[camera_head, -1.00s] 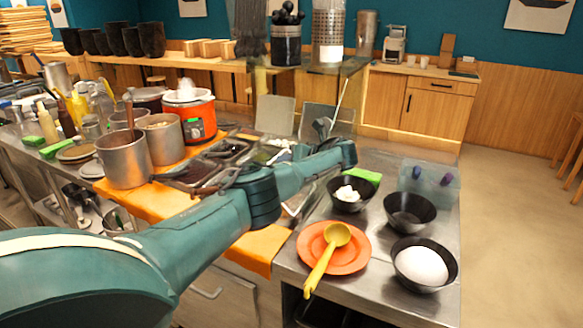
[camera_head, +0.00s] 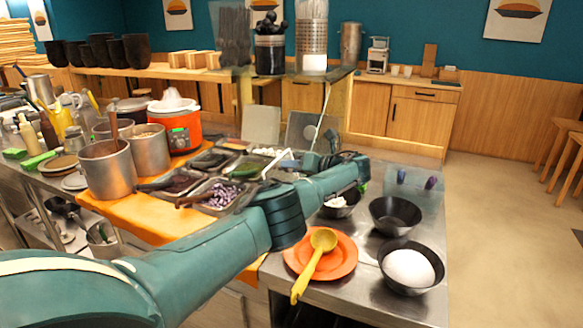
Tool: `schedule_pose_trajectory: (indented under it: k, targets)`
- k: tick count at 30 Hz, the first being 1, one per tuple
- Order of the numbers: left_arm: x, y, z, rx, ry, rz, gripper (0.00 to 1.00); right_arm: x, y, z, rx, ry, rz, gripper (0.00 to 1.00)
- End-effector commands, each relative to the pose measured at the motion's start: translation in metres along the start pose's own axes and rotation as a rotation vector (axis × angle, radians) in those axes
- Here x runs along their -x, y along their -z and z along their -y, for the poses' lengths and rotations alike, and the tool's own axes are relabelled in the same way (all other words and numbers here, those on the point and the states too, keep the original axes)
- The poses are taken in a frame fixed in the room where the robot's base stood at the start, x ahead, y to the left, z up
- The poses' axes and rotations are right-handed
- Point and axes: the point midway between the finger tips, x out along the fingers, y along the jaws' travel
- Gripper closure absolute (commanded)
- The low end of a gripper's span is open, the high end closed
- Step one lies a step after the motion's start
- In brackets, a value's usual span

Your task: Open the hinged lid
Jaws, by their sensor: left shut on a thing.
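My left arm reaches in from the left across the counter, and its wrist bends back toward the topping trays. My left gripper (camera_head: 311,162) is small and partly hidden behind my wrist. It is shut at the right end of the tray row, apparently on the hinged lid's edge; the contact is hidden. Two grey upright panels, which look like raised lids, stand behind the trays: a left panel (camera_head: 262,124) and a right panel (camera_head: 303,130). A tray of purple beans (camera_head: 222,196) and a tray of greens (camera_head: 247,170) lie uncovered. My right gripper is out of view.
An orange plate (camera_head: 345,262) with a yellow ladle (camera_head: 318,256) lies in front of my arm. To its right are an empty black bowl (camera_head: 395,222) and a bowl of white food (camera_head: 409,268). Metal pots (camera_head: 105,170) and an orange cooker (camera_head: 186,128) stand left.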

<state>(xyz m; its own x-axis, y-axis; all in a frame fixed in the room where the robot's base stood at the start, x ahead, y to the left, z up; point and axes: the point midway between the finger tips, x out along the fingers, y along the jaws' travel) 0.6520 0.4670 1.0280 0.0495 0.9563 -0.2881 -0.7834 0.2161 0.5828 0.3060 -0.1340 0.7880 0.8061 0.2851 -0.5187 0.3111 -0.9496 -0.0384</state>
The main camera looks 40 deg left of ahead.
Motion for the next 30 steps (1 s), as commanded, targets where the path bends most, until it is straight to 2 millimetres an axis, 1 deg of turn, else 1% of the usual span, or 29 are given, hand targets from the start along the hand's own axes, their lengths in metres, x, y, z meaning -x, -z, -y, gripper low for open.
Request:
schedule_pose_trajectory:
  k: [1, 8, 9, 16, 17, 25, 28, 30]
  targets:
    - [0.003, 0.008, 0.007, -0.006, 0.017, -0.013, 1.00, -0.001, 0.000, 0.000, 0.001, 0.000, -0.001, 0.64]
    - [0.003, 0.008, 0.007, -0.006, 0.018, -0.013, 1.00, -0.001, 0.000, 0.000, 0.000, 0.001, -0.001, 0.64]
    - [0.003, 0.008, 0.007, -0.006, 0.018, -0.013, 0.69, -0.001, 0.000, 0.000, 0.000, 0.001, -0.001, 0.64]
    - [0.001, 0.006, 0.005, -0.004, 0.014, -0.011, 0.50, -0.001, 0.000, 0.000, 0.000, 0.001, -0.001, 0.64]
    - [0.001, 0.006, 0.005, -0.004, 0.013, -0.011, 0.48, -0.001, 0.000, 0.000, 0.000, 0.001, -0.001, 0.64]
    - [0.003, 0.003, 0.003, -0.003, 0.010, -0.008, 0.48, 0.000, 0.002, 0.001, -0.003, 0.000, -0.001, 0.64]
    - [0.013, 0.002, 0.002, -0.004, 0.011, -0.007, 0.48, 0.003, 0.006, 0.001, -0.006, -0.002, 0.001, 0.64]
    - [0.024, 0.001, 0.002, -0.005, 0.013, -0.006, 0.48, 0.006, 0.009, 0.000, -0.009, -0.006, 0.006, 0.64]
